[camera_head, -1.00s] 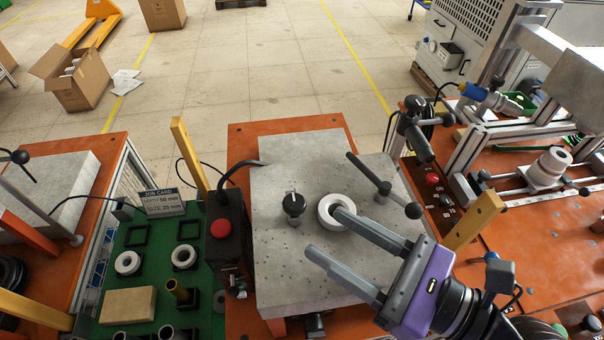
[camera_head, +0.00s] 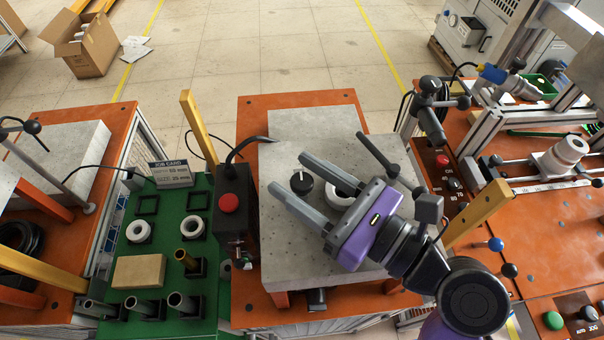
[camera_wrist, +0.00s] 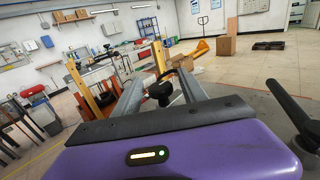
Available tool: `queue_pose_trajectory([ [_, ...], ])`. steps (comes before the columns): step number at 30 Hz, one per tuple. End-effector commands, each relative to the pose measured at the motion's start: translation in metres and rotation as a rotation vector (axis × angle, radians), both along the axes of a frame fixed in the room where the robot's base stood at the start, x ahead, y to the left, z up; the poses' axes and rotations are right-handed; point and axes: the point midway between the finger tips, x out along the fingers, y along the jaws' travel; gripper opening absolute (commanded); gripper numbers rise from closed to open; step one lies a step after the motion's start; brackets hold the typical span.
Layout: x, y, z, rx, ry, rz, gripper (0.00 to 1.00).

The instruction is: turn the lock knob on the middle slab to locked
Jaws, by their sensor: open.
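The middle slab (camera_head: 285,235) is a grey block on an orange table. The lock knob (camera_head: 301,183) is black and round with a light pointer mark, and stands on the slab's upper left part. In the wrist view the black knob (camera_wrist: 159,92) shows between my fingers. My gripper (camera_head: 288,174) is open, its two grey fingers pointing up-left with the knob between them in the head view. I cannot tell whether either finger touches it. A white ring (camera_head: 340,196) lies just right of the knob, partly hidden by my gripper.
A black lever bar (camera_head: 378,154) with a ball end is close to the right of my gripper. A box with a red button (camera_head: 229,203) and a yellow post (camera_head: 197,138) stand left of the slab. A green board (camera_head: 205,310) holds rings and tubes.

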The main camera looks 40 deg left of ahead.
Motion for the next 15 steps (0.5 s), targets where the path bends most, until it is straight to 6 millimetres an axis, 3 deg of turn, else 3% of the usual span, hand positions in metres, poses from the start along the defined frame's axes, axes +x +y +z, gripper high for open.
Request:
queue_pose_trajectory([
  [5, 0.0001, 0.0002, -0.0002, 0.0, 0.0, 0.0, 0.5],
  [13, 0.0001, -0.0001, -0.0002, 0.0, 0.0, 0.0, 0.01],
  [15, 0.0001, -0.0002, -0.0002, 0.0, 0.0, 0.0, 0.0],
])
